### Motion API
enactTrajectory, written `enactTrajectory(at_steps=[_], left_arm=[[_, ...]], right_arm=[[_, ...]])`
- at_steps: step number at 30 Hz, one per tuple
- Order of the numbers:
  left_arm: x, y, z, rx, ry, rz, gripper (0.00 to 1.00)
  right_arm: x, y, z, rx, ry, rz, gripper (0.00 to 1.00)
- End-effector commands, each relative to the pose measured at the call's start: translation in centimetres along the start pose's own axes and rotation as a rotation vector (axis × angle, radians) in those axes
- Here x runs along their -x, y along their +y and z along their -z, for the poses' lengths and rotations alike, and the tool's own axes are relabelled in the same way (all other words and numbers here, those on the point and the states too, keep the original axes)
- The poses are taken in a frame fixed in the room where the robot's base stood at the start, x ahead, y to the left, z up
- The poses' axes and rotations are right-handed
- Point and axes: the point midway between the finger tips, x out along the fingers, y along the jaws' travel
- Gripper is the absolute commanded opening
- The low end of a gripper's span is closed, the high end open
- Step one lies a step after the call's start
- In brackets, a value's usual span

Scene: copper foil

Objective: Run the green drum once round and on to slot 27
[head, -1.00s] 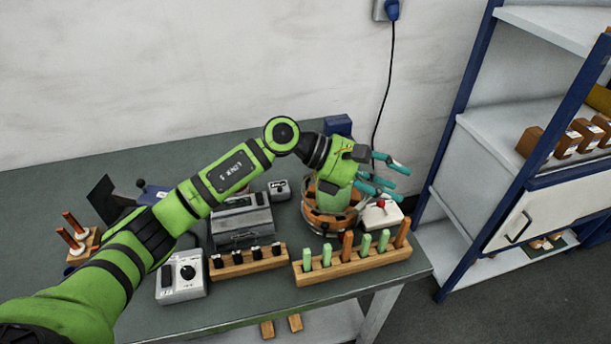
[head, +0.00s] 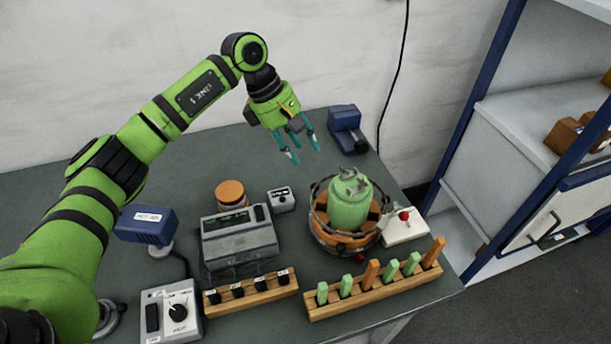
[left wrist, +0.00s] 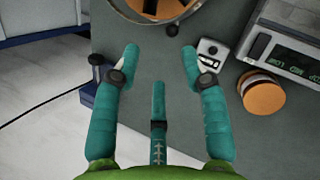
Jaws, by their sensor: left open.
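The green drum (head: 350,203) stands upright in a round orange-and-black base (head: 340,238) with a dark ring around it, at the right part of the bench. I cannot read any slot numbers on it. My left gripper (head: 298,147) hangs above the bench, behind and to the left of the drum, apart from it. Its teal fingers are spread and empty. In the left wrist view the open fingers (left wrist: 160,62) show over bare bench, with part of the drum's base (left wrist: 150,14) at the top edge. My right gripper is not in view.
A white box with a red button (head: 404,224) sits right of the drum. A wooden rack (head: 375,291) of green and orange pegs stands in front. A grey display unit (head: 240,242), small meter (head: 281,199), orange-topped jar (head: 230,193) and dial box (head: 172,312) stand left. A blue device (head: 346,128) is behind.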

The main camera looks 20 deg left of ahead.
Motion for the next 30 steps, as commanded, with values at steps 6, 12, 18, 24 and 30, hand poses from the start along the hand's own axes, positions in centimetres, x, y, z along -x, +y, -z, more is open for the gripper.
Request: enactTrajectory(at_steps=[6, 12, 18, 24, 30], left_arm=[[-4.3, -0.9, 1.7, 0.000, -0.001, 0.000, 0.44], [-5.5, -1.1, 2.1, 0.000, -0.002, 0.000, 0.44], [-7.7, -1.1, 1.9, 0.001, -0.003, 0.005, 0.44], [-10.6, -1.1, 1.9, 0.001, -0.004, 0.003, 0.44], [-12.1, -1.1, 2.0, 0.001, -0.003, 0.000, 0.44]], right_arm=[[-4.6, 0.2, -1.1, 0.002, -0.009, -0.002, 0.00], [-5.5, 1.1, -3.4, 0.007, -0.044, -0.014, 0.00], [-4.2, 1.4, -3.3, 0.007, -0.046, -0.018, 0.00], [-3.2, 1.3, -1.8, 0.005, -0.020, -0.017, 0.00], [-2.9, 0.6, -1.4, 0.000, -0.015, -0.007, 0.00]])
